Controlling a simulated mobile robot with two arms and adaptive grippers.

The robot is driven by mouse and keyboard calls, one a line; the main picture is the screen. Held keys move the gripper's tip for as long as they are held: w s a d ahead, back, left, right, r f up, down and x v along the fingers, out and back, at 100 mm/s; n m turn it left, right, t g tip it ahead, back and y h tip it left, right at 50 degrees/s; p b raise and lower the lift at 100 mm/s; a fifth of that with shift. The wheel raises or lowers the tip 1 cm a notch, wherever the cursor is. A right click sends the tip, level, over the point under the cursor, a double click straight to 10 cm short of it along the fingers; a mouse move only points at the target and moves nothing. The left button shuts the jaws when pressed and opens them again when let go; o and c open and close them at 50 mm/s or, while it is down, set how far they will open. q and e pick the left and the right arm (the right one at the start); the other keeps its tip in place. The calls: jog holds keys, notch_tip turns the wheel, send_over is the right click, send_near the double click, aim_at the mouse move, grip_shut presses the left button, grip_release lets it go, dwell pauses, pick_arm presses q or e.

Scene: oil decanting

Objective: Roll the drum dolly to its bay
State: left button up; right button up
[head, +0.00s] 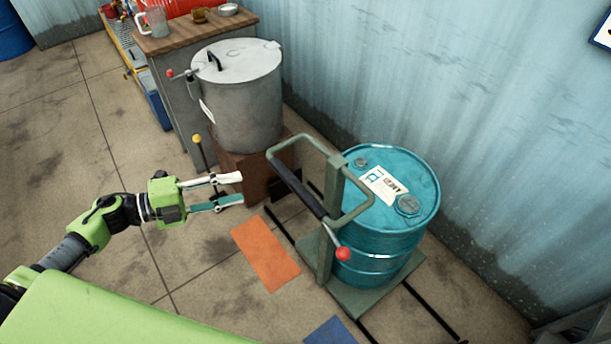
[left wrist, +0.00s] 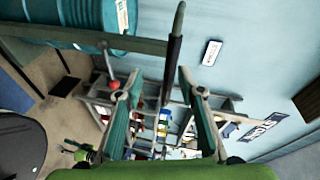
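The drum dolly (head: 325,255) is a grey-green frame with a looped handle, a dark grip bar (head: 298,190) and a red-knobbed lever (head: 343,254). It carries a teal drum (head: 385,240) with a white label, standing upright. My left gripper (head: 241,188) is open and empty, to the left of the handle in the head view. In the left wrist view the dark grip bar (left wrist: 174,65) stands ahead of the gap between the fingers (left wrist: 158,85), apart from them. My right gripper is not in view.
Dark rails (head: 432,312) run along the floor by the dolly. An orange patch (head: 265,252) and a blue patch (head: 331,332) mark the floor. A lidded metal pot (head: 240,105) stands on a brown block beside a wooden-topped cabinet (head: 190,38). A corrugated wall (head: 450,80) closes the right.

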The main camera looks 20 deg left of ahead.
aim_at(291, 186)
pick_arm(q)
jog(key=s+d+r+m+g+h, duration=0.1)
jog(key=s+d+r+m+g, duration=0.1)
jog(key=d+r+m, duration=0.15)
jog(key=shift+n, duration=0.25)
jog(key=p+x, duration=0.3)
jog(key=x, duration=0.9)
jog(key=shift+f+p, duration=0.1)
jog(key=shift+p, duration=0.2)
jog(key=shift+w+d+f, duration=0.2)
jog(key=shift+w+d, duration=0.1)
jog(key=shift+d, duration=0.2)
grip_shut()
